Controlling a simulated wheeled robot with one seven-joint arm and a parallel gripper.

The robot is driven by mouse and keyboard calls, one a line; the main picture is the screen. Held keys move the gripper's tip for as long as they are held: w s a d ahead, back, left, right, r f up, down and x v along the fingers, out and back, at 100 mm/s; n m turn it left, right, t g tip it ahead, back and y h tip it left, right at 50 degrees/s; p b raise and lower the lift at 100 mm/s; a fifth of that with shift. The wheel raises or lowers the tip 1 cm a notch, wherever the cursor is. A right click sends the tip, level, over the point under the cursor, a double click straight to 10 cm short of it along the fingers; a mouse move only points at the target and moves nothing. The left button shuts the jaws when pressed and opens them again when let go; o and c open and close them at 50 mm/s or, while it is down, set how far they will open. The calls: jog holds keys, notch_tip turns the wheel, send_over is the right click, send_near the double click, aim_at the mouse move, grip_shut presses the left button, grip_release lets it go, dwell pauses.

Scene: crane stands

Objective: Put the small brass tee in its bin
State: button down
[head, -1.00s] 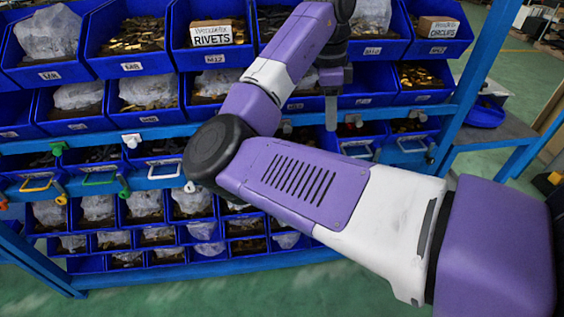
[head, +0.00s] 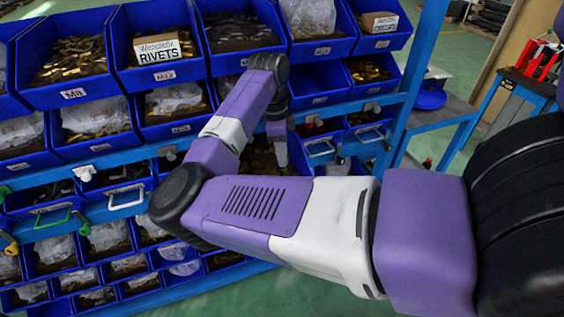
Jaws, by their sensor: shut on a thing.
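My gripper (head: 280,152) points down in front of the rack, at the height of the row with the pull handles. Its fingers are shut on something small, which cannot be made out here. I cannot pick out the small brass tee by itself. A blue bin with brass-coloured parts (head: 259,163) shows just behind and left of the fingertips, partly hidden by my arm. Which bin belongs to the tee is not readable.
The blue rack (head: 408,92) holds several rows of blue bins. A bin with a RIVETS box (head: 160,48) is at the upper left. An open blue bin (head: 318,93) looks empty. A grey side table (head: 440,113) and red-handled tools (head: 538,62) are at the right.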

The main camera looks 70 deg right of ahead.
aim_at(282, 172)
jog(key=shift+f+p, duration=0.3)
jog(key=shift+f, duration=2)
jog(key=shift+f, duration=0.1)
jog(key=c, duration=0.9)
grip_release()
notch_tip(282, 172, up, 12)
jog(key=w+b, duration=0.1)
jog(key=b, duration=0.1)
jog(key=shift+w+a, duration=0.15)
jog(key=shift+a, duration=0.1)
